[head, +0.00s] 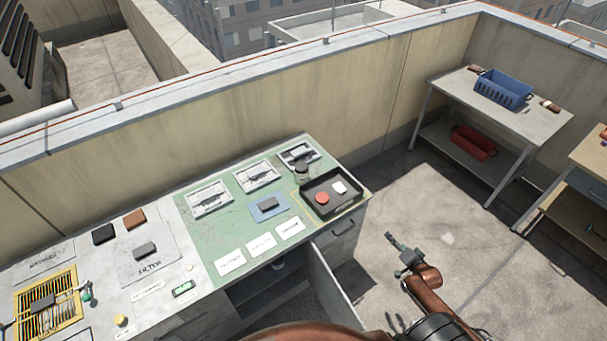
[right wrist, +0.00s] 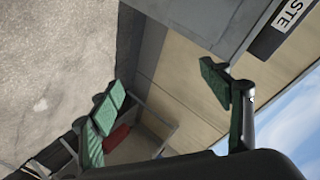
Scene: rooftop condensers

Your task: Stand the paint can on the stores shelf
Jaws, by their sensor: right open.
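No clearly recognisable paint can shows. No shelf shows a readable "stores" label. A grey two-level rack (head: 450,143) stands at the back right, and a wooden shelf unit (head: 577,207) is at the right edge. My right gripper (head: 403,247) is over the floor, right of the bench. The right wrist view shows its green-padded fingers (right wrist: 160,82) spread apart with nothing between them. My left gripper is out of view.
The open cabinet door (head: 335,292) juts out in front of the bench (head: 222,198). A black tray (head: 333,208) is at the bench's right end. A blue basket (head: 503,89) and a red bin (head: 473,142) occupy the grey rack. Concrete floor between bench and rack is clear.

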